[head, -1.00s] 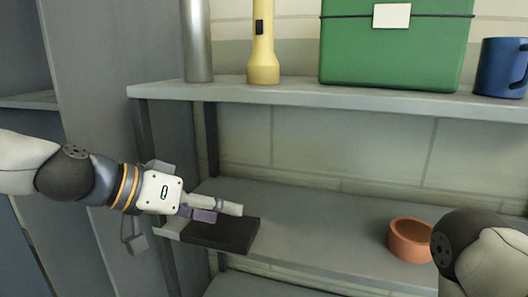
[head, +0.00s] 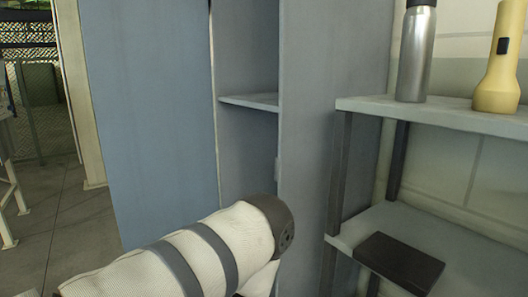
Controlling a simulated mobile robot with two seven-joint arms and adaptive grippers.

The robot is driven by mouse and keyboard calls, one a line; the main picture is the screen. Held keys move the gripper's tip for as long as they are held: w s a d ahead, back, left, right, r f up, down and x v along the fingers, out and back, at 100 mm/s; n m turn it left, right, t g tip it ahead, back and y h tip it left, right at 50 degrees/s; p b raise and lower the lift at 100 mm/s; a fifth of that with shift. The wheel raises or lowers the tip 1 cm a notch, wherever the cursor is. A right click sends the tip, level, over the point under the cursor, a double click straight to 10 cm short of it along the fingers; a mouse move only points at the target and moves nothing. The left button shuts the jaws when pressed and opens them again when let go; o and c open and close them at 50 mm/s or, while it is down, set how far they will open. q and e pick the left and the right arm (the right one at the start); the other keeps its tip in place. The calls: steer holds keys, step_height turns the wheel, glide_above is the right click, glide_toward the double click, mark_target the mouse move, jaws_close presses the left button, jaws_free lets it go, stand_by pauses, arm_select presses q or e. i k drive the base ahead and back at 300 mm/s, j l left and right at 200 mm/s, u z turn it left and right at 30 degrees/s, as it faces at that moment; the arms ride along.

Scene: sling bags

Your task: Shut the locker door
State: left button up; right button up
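The locker door (head: 150,110) is a broad flat blue-grey panel at the left of the head view. It stands open, and part of the locker's inside shows to its right, with an inner shelf (head: 252,101). The locker's grey side wall (head: 320,100) is to the right of that opening. My white banded left arm crosses the lower middle in front of the door and locker, hiding their lower parts. Neither of my grippers shows in the head view.
A shelving rack (head: 440,117) stands at the right. A metal bottle (head: 416,55) and a yellow flashlight (head: 497,60) are on its upper shelf, and a dark flat object (head: 400,262) lies on the lower one. Open floor (head: 70,215) shows at the far left.

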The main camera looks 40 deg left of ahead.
mark_target(147, 62)
steer(key=k+j+z, duration=0.1)
steer(key=j, duration=0.35)
steer(key=k+j, duration=0.1)
steer(key=j, duration=0.3)
steer(key=k+j+z, duration=0.15)
steer(key=j, duration=0.3)
steer(key=j+z, duration=0.1)
steer(key=j, duration=0.3)
steer(key=k+j+z, duration=0.1)
steer(key=j, duration=0.3)
steer(key=k+j, duration=0.25)
steer(key=k+j+z, duration=0.15)
steer(key=j, duration=0.35)
steer(key=j+z, duration=0.1)
steer(key=j, duration=0.4)
steer(key=k+j+z, duration=0.1)
steer(key=j, duration=0.4)
steer(key=k+j+z, duration=0.1)
steer(key=j, duration=0.35)
steer(key=i+j+z, duration=0.1)
steer(key=j, duration=0.75)
steer(key=i+z, duration=0.05)
